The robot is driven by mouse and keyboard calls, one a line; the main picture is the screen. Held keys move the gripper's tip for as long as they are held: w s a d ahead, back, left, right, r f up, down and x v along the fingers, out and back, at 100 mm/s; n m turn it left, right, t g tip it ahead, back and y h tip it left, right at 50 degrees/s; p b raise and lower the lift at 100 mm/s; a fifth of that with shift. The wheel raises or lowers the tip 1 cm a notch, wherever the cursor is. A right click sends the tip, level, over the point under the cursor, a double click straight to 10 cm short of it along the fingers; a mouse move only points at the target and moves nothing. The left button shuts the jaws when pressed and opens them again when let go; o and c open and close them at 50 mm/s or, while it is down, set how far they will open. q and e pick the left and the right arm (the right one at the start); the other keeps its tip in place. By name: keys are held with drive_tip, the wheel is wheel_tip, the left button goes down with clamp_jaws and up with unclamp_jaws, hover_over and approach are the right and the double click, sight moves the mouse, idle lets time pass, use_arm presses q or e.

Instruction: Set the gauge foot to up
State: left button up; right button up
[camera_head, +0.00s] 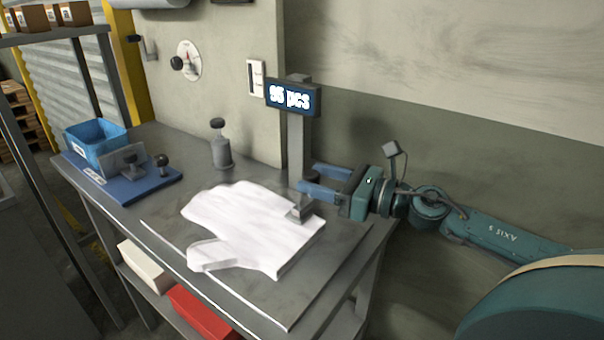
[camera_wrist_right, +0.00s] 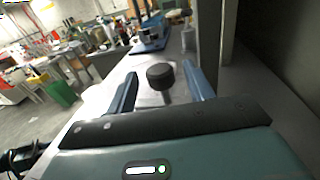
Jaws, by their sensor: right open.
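The gauge is a grey post (camera_head: 295,145) with a lit display (camera_head: 293,97) reading "95 pcs". Its grey foot (camera_head: 299,214) is low, at the cuff end of a white glove (camera_head: 245,225) lying flat; it appears to rest on the glove. My right gripper (camera_head: 306,177) is open beside the post, its blue fingers above the foot. In the right wrist view, a dark round knob (camera_wrist_right: 160,75) on a short stem stands between the open fingers, with no clear contact. My left gripper is not in view.
A wall dial (camera_head: 188,62) hangs behind. A wall stands close behind my right arm.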

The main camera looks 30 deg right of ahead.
drive_tip(key=x, duration=0.2)
drive_tip(key=shift+w+r+p, duration=0.2)
drive_tip(key=shift+w+p, duration=0.05)
drive_tip(key=shift+p, duration=0.1)
drive_tip(key=shift+w+a+f, duration=0.2)
drive_tip(key=shift+w+a, duration=0.2)
drive_tip(key=shift+w, duration=0.1)
clamp_jaws()
